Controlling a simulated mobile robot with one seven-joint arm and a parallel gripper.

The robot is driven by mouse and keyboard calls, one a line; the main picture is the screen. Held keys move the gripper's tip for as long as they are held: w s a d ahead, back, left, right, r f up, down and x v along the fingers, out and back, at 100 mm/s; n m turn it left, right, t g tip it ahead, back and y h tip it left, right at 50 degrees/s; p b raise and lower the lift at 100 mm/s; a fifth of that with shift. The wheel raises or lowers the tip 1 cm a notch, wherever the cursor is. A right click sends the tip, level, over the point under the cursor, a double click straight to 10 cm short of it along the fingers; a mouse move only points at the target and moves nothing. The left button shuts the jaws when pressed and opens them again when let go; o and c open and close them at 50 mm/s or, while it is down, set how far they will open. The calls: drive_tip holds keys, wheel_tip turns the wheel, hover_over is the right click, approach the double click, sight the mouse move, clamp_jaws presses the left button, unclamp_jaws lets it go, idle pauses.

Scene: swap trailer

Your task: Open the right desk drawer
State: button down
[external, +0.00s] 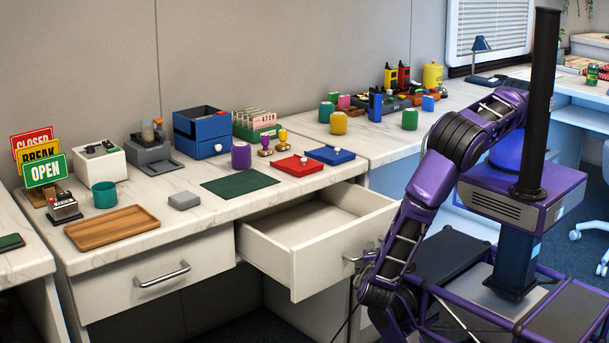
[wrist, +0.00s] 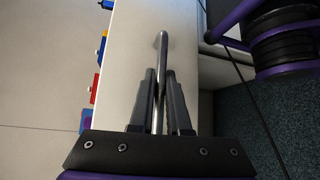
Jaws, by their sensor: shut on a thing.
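The right desk drawer (external: 318,230) is white and stands pulled out from the desk, its inside showing and looking empty. Its metal bar handle (external: 352,257) is mostly hidden behind my arm in the external view. In the wrist view the handle (wrist: 161,62) runs between the two dark fingers of my gripper (wrist: 158,98), which is shut on it. The drawer front (wrist: 136,40) fills the middle of the wrist view. The left desk drawer (external: 155,285), with its own bar handle (external: 162,275), is closed.
The desktop above holds a wooden tray (external: 112,228), a green mat (external: 239,182), a blue box (external: 202,132), red and blue folded items and a purple cup (external: 241,155). My base and column stand close to the drawer's right side. Dark carpet (wrist: 285,120) lies below.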

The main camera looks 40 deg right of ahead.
drive_tip(key=shift+s+a, duration=0.1)
drive_tip(key=shift+s, duration=0.9)
drive_tip(key=c, duration=0.9)
unclamp_jaws()
drive_tip(key=b+v, duration=0.1)
drive_tip(key=v, duration=1.1)
